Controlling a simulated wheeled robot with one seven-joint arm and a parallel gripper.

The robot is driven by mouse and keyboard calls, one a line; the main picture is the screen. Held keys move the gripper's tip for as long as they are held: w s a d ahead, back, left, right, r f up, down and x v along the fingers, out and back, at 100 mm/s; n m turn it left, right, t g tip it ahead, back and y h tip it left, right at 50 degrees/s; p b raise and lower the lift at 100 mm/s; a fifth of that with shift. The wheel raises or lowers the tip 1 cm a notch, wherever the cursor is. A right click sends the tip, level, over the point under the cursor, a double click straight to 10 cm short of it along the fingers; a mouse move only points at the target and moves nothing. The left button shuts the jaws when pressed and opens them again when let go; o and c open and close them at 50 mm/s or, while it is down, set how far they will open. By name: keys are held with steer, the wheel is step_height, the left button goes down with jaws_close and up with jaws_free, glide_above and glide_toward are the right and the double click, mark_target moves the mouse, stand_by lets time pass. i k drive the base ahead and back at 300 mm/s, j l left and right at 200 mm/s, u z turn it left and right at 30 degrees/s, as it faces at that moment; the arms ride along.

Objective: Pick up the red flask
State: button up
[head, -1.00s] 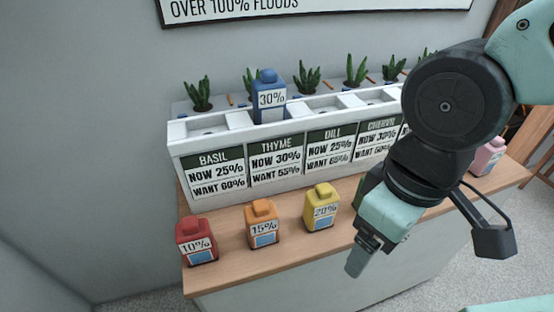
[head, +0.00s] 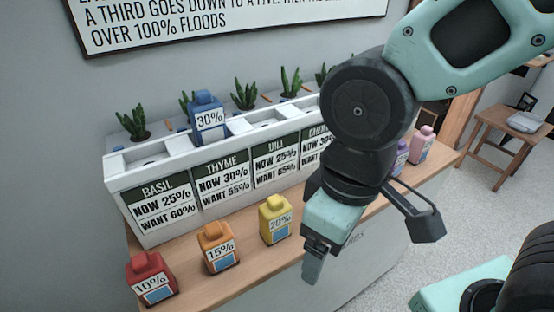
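The red flask (head: 151,278), labelled 10%, stands upright on the wooden counter (head: 192,273) at its left end, in the lower left of the head view. My gripper (head: 312,268) hangs in front of the counter, to the right of the red flask and apart from it. Its fingers point down and overlap in this view, so I cannot tell whether they are open or shut. I see nothing held in it.
An orange 15% flask (head: 218,247) and a yellow 20% flask (head: 275,219) stand right of the red one. A blue 30% flask (head: 207,116) sits in the white planter (head: 130,172) behind. Purple (head: 400,158) and pink (head: 422,145) flasks stand farther right. A wooden stool (head: 500,125) is at right.

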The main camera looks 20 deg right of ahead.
mark_target(149, 276)
steer(key=i+l, duration=0.1)
steer(key=l, duration=0.45)
steer(key=l+u, duration=0.2)
steer(key=u, duration=0.15)
steer(key=l+u, duration=0.15)
steer(key=u, duration=0.25)
steer(key=l+u, duration=0.2)
steer(key=u, duration=0.8)
